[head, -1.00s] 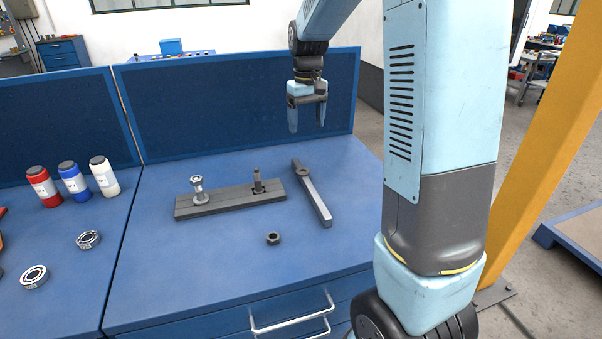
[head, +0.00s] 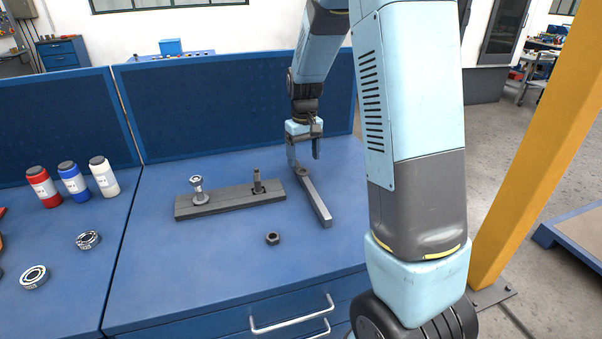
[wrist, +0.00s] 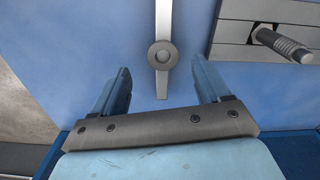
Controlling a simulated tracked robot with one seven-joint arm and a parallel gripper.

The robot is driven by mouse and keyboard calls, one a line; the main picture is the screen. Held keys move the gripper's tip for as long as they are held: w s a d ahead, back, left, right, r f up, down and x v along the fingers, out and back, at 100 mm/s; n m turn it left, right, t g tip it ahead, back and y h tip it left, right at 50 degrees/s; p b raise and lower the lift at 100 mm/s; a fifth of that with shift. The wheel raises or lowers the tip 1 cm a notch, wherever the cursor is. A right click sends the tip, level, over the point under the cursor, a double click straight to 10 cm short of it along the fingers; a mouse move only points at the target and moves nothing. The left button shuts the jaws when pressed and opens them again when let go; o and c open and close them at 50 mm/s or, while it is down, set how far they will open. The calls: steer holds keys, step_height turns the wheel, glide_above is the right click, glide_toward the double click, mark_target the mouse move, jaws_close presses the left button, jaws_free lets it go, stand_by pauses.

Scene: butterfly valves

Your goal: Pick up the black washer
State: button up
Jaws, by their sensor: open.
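My gripper (head: 304,161) points down above that end. In the wrist view, my gripper (wrist: 161,66) is open and empty, its two fingers wide apart.
A blue back panel (head: 230,100) stands behind.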

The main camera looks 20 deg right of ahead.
steer(key=shift+a+f, duration=0.2)
steer(key=shift+f, duration=1.65)
steer(key=shift+f, duration=0.2)
steer(key=c, duration=1.2)
steer(key=shift+o, duration=0.2)
